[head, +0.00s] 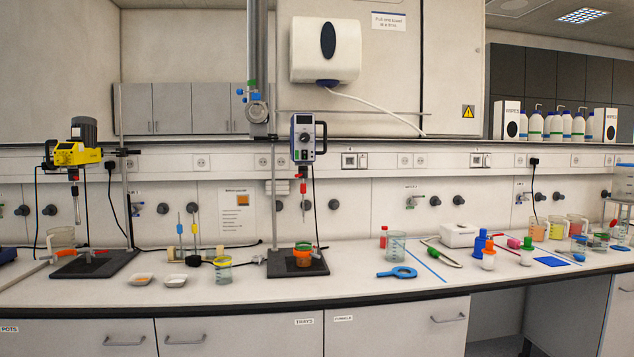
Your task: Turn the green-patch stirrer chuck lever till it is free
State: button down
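Two overhead stirrers stand on the bench. The yellow stirrer (78,153) is at the left, with a red part (75,190) below its head. The white and dark stirrer (303,138) is near the middle, with a red chuck part (303,187) and a short shaft below it. An orange vessel with some green at its rim (303,257) sits on the black base under this stirrer. I cannot make out a green patch or the lever's angle on either chuck at this size. My gripper is not in view.
A yellow-rimmed beaker (223,270) and two white dishes (175,281) stand between the stirrers. A blue ring tool (397,272), a beaker (396,247) and a white box (459,235) lie to the right. The bench front near the middle is clear.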

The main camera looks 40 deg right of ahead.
aim_at(303, 172)
jog(key=z, duration=0.05)
jog(key=k, duration=0.15)
jog(key=u, duration=0.2)
jog(key=i, duration=1.05)
jog(key=u, duration=0.05)
